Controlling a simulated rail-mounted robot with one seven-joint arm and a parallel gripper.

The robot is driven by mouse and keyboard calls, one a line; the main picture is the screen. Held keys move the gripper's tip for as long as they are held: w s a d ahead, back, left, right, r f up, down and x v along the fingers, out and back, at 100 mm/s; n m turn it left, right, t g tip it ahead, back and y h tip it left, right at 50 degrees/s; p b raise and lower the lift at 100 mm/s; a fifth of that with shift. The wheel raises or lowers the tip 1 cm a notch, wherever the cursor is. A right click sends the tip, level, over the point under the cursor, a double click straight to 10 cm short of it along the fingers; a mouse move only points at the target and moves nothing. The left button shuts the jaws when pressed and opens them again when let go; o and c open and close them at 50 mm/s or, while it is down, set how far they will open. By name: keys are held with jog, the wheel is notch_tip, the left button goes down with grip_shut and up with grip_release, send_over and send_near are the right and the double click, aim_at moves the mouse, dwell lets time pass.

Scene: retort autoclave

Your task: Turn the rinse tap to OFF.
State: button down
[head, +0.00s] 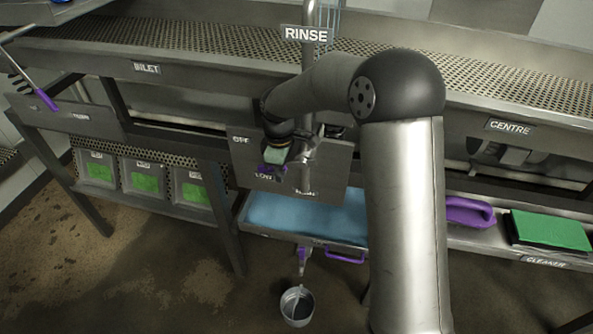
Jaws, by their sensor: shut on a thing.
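The rinse tap is on a grey panel (335,170) below the RINSE sign (306,34), on a vertical steel pipe. An OFF mark (240,140) is at the panel's upper left, and a second mark, partly covered, is lower down. A purple tap handle (276,170) shows beside my gripper (277,163), left of the pipe and below the OFF mark. My gripper is shut on the handle; its fingers are small and partly hidden by my wrist, so the exact grip is hard to see.
A blue-filled tray (300,216) is below the panel. A metal bucket (297,306) stands on the floor under a purple-handled nozzle (302,260). Green-filled bins (145,180) are at left. A purple object (468,212) and green pad (549,231) lie on the right shelf.

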jog(key=c, duration=1.4)
grip_release()
jog(key=shift+r, duration=0.1)
notch_tip(320, 180, up, 17)
jog(key=b, duration=0.1)
jog(key=shift+r, duration=0.1)
